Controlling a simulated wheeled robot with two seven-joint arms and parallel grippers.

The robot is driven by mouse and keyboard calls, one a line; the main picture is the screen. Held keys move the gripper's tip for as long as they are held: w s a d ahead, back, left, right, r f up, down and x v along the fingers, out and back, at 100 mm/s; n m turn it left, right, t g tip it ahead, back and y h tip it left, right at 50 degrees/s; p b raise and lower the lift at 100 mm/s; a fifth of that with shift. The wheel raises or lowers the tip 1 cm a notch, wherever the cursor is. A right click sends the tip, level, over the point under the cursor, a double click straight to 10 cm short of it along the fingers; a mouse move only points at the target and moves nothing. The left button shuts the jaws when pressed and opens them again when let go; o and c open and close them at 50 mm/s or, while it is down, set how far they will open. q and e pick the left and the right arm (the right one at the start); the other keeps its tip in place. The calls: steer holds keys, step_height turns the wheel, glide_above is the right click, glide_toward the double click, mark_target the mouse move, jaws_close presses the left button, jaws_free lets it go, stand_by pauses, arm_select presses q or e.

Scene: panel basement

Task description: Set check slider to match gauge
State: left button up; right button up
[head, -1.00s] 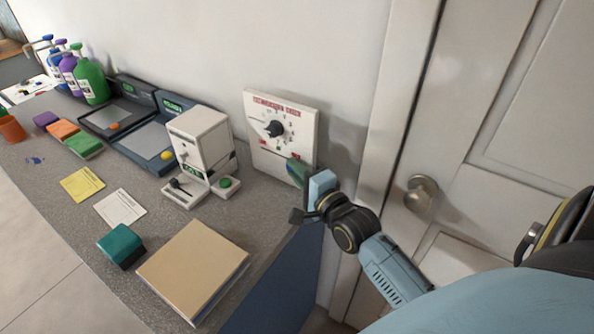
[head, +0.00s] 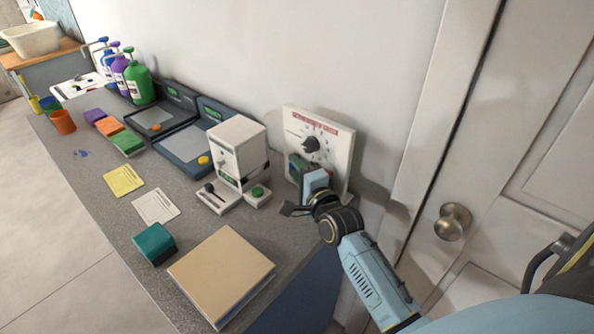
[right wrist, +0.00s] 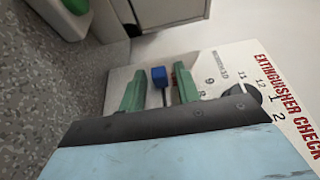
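The white "EXTINGUISHER CHECK" panel (head: 341,140) leans near the wall at the counter's right end. A black round knob with a dial scale (head: 311,144) sits on it; the reading is too small to tell. In the right wrist view the panel (right wrist: 222,75) shows sideways, with part of the dark knob (right wrist: 244,92). A blue slider handle (right wrist: 159,75) on a thin dark stem appears between the green fingers, with gaps on both sides. My right gripper (head: 300,168) is open at the panel's lower left, hiding that area; its fingers also show in the wrist view (right wrist: 160,90). My left gripper is out of view.
A white box device (head: 237,148) with a lever base and a green-button block (head: 258,194) stands left of the panel. A cardboard-coloured binder (head: 222,270) and a teal block (head: 155,243) lie in front. A door with a knob (head: 452,222) is at right.

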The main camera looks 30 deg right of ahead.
steer(key=shift+o, duration=0.4)
steer(key=shift+s, duration=0.15)
steer(key=shift+s+f, duration=0.1)
steer(key=shift+s, duration=0.1)
steer(key=s, duration=0.8)
steer(key=s+a+p, duration=0.1)
steer(key=s, duration=0.3)
steer(key=shift+s+a, duration=0.1)
steer(key=shift+s, duration=0.3)
